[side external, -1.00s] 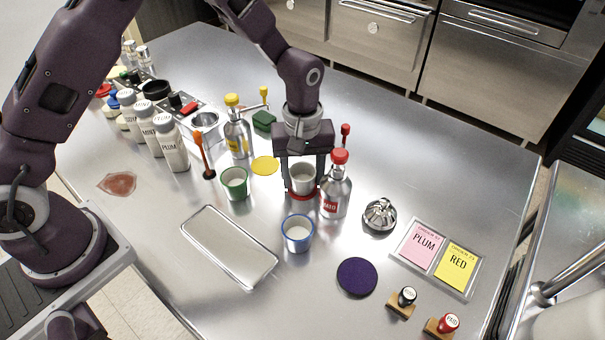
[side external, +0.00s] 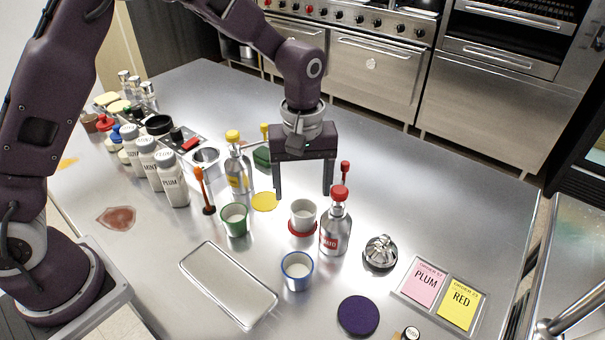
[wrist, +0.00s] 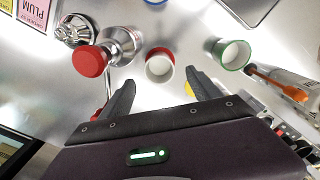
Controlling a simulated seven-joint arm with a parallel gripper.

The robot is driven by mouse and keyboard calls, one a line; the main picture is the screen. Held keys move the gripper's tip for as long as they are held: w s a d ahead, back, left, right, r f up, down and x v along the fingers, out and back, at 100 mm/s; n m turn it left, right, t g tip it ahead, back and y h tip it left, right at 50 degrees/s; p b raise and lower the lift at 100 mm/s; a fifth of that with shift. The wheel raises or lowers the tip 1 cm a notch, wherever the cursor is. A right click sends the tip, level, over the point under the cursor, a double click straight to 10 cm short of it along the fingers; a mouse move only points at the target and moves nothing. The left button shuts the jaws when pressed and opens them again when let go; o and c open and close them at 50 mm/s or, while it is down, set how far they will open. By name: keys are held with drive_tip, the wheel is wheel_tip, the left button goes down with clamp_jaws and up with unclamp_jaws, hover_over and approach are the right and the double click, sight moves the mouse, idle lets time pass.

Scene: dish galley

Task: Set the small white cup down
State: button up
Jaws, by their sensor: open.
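The small white cup (side external: 303,212) stands upright on a red round coaster (side external: 302,231) in the middle of the table. It also shows in the wrist view (wrist: 160,64), with red around its rim side and its inside pale. My gripper (side external: 303,194) is open and empty, its two fingers above and behind the cup, apart from it. In the wrist view my fingers (wrist: 160,85) spread on either side, short of the cup.
A red-capped bottle (side external: 335,228) stands close to the cup's right. A green cup (side external: 234,219) is to its left and a blue-rimmed cup (side external: 297,271) in front. A purple disc (side external: 358,315), a yellow disc (side external: 264,201) and a metal tray (side external: 229,284) lie flat nearby.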

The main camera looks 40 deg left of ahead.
drive_tip(key=s+a+r+m+t, duration=0.1)
drive_tip(key=s+a+r+m, duration=0.2)
drive_tip(key=r, duration=0.5)
drive_tip(key=s+a+r+t, duration=0.1)
drive_tip(key=s+a+r, duration=0.1)
drive_tip(key=s+r, duration=0.5)
drive_tip(key=s+a+r+m+t, duration=0.1)
drive_tip(key=s+a+m, duration=0.1)
drive_tip(key=s, duration=0.5)
drive_tip(key=s+a+r+m+t, duration=0.1)
drive_tip(key=s+a+m+t, duration=0.1)
drive_tip(key=s, duration=0.6)
drive_tip(key=shift+a+m+t, duration=0.3)
drive_tip(key=shift+a+m, duration=0.15)
drive_tip(key=shift+m, duration=0.55)
